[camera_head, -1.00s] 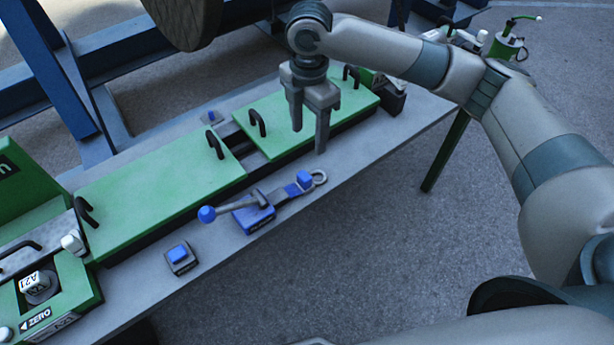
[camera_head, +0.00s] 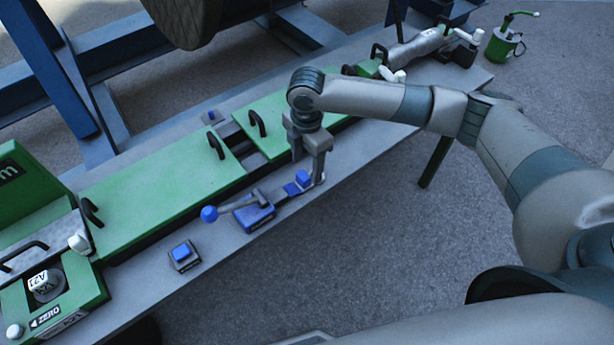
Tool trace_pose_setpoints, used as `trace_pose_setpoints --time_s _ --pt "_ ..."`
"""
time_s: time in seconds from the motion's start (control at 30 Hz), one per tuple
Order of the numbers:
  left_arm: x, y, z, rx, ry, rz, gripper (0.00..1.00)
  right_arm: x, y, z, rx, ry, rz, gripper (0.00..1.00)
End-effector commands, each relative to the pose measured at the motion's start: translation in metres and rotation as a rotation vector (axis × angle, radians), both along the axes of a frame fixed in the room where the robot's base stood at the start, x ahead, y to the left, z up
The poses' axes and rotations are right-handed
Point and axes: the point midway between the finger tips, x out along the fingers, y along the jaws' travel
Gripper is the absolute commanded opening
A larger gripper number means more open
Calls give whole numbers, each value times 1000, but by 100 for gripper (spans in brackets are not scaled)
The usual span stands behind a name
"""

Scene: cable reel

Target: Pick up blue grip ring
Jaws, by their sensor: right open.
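The grip ring, a small grey ring with a blue block (camera_head: 303,178) beside it, lies at the right end of a blue lever clamp (camera_head: 254,215) on the bench's front strip. My right gripper (camera_head: 308,170) is open and points down at it. One finger is behind the blue block and the other is at its right, over the ring. That finger hides most of the ring, and I cannot tell whether it touches. My left gripper is not in view.
The clamp's lever ends in a blue ball (camera_head: 209,214). A blue button box (camera_head: 182,255) sits to the left. Green covers with black handles (camera_head: 160,190) run behind on the grey bench. The front strip between button box and clamp is clear.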

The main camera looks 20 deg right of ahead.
Motion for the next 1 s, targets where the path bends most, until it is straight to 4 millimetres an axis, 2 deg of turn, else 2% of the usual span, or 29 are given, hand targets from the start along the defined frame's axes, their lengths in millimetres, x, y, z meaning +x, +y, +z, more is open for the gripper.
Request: trace_pose_setpoints --time_s 0.13,0.57,0.8,1.0 --pt "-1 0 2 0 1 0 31 -1 0 -7 0 1 2 56" --pt "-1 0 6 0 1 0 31 0 0 -12 -1 2 0 56" --pt "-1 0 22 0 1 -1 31 2 -2 -39 -1 3 -1 56" --pt "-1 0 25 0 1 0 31 2 -1 -58 -1 2 1 56"
